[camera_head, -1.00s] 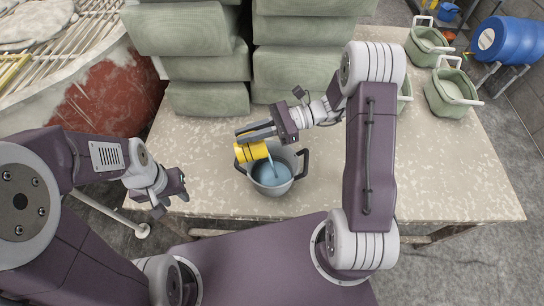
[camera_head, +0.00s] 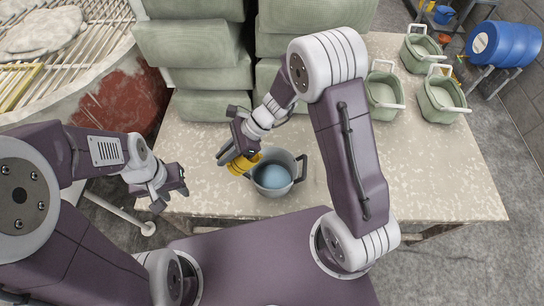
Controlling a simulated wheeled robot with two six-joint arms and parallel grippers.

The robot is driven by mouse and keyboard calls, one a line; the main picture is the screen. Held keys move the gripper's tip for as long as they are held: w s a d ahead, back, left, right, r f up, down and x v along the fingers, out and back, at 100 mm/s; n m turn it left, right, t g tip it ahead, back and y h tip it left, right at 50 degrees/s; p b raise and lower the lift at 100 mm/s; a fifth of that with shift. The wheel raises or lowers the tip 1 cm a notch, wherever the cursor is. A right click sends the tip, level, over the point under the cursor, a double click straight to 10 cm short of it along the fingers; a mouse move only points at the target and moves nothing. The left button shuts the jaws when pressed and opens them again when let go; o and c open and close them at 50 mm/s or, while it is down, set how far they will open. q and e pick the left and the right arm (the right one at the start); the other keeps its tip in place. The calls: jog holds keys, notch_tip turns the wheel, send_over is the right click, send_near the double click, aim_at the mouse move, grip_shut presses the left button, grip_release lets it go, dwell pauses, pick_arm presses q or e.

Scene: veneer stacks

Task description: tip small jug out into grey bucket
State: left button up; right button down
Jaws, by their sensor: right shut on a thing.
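The small yellow jug (camera_head: 245,164) is held by my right gripper (camera_head: 228,158), which is shut on it. The jug is at the left rim of the grey bucket (camera_head: 291,184), partly covered by the gripper. I cannot tell its exact tilt, and no stream shows from it. The bucket stands upright on the table near its front edge, with dark handles and blue liquid inside. My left gripper (camera_head: 172,198) is empty, with its fingers apart, left of the bucket by the table's front edge.
The speckled table (camera_head: 430,180) is clear to the right of the bucket. Stacked green blocks (camera_head: 205,80) stand behind it. Several green baskets (camera_head: 441,100) sit at the back right. A blue barrel (camera_head: 510,42) lies on a stand beyond.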

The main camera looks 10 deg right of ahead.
jog(key=a+f+h+p, duration=0.5)
jog(key=a+h+p, duration=0.2)
jog(key=p, duration=1)
jog(key=shift+a+f+h+p, duration=0.2)
jog(key=shift+a+h+p, duration=0.1)
jog(key=shift+h, duration=0.6)
jog(key=shift+s, duration=0.1)
